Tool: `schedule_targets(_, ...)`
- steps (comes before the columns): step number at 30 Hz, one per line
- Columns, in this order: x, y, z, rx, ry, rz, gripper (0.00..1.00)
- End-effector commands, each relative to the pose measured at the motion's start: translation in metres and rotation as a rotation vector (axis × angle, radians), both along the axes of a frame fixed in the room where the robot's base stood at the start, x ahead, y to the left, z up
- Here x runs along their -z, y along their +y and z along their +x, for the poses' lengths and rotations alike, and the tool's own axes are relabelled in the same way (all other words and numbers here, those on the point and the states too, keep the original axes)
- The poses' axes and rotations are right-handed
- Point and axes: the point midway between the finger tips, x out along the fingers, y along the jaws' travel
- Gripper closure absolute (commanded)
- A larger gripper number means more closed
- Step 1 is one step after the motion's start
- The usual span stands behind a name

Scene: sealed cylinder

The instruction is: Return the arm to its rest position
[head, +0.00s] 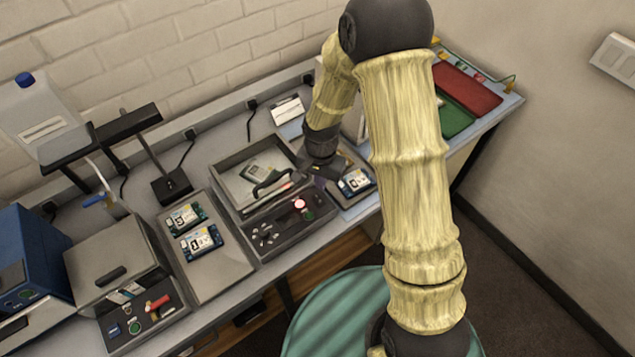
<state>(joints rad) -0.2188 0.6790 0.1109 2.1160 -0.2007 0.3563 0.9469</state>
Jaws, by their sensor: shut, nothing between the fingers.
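My arm, with pale yellow ribbed links and dark joints, rises from the lower right and bends down over the workbench (219,282). My gripper (325,175) is low over the bench, just right of a grey machine with a glass-topped lid (228,188). It is shut, and I see nothing held in it. A board with a white label (355,182) lies on a grey plate right beside the gripper. Whether the fingers touch anything there I cannot tell. My arm hides part of the bench behind it.
Two labelled boards (201,241) lie on a grey tray at the centre left. A second lidded machine (112,260), a blue box (28,255) and a black stand (172,186) are further left. Red (468,88) and green mats lie at the far right. A brick wall runs behind.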

Motion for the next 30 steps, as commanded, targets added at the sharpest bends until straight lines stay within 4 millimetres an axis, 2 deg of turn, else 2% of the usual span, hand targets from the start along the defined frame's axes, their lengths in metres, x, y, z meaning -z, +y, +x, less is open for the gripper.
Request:
schedule_targets(10,-0.005,-0.005,-0.001,-0.012,-0.007,0.0,1.0)
schedule_targets(16,-0.036,-0.033,-0.011,-0.094,-0.054,-0.001,1.0)
schedule_targets(24,-0.086,-0.085,-0.05,-0.264,-0.141,-0.018,1.0)
schedule_targets(30,-0.11,-0.114,-0.088,-0.384,-0.202,-0.039,1.0)
